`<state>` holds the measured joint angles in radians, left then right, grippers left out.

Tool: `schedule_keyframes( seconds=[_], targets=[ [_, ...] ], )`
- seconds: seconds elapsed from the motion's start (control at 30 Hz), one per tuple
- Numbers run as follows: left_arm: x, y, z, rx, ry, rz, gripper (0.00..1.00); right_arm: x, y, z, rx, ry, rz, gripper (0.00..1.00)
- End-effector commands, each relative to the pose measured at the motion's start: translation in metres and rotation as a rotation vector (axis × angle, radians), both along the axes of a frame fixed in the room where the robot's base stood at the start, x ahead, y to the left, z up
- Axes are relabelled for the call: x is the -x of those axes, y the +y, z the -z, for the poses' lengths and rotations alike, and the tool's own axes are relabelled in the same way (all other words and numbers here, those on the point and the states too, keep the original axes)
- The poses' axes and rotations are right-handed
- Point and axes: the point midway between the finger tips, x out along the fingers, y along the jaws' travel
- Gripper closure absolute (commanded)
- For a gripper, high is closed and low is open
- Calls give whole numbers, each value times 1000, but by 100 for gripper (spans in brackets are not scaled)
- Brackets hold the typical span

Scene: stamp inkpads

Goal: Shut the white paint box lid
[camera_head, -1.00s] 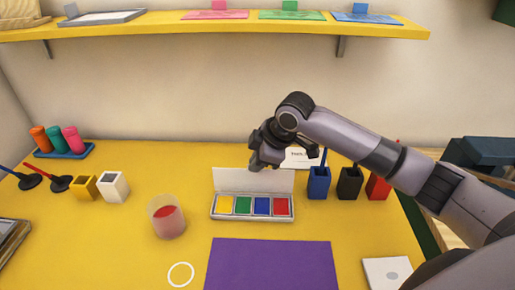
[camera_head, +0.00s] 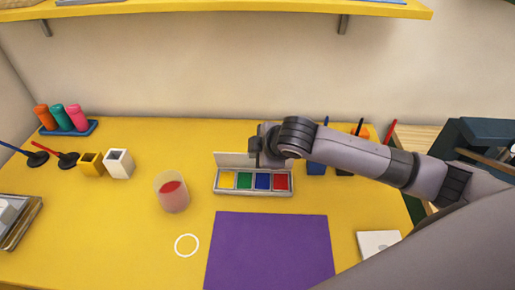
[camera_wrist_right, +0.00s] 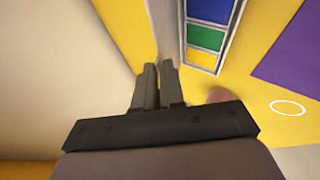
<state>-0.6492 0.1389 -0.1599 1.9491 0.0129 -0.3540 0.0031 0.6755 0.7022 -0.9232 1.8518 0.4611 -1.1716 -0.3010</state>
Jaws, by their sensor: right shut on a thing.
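The white paint box (camera_head: 222,190) sits on the table behind the purple sheet, with yellow, green, blue and red pads in a row. Its lid (camera_head: 232,159) is raised along the back edge. My right gripper (camera_head: 256,155) is at the lid, above the box, and hides part of it. In the right wrist view my right gripper's fingers (camera_wrist_right: 160,72) are nearly together, with the lid (camera_wrist_right: 165,35) seen edge-on between their tips. The box (camera_wrist_right: 206,28) shows beside it there. My left gripper is not in view.
A purple sheet (camera_head: 268,250) lies in front of the box. A cup with red contents (camera_head: 173,192) stands to its left. A blue holder (camera_head: 316,168) stands right of the box, partly behind my arm. A white ring (camera_head: 186,245) marks the table.

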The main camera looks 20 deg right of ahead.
Motion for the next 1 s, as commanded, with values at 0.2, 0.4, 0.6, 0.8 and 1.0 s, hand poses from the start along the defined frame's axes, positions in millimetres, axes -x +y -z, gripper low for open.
schedule_keyframes(
  seconds=[0.2,0.4,0.6,0.8,1.0],
  targets=[
    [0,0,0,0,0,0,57,-2,-2,-2,7,-8,2,88],
    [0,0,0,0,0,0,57,-2,-2,-1,5,-4,2,66],
    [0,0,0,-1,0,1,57,0,-1,-2,3,-2,1,66],
    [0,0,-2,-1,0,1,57,12,-4,-16,4,-5,0,66],
    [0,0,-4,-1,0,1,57,30,-7,-38,4,-5,0,66]
  ],
)
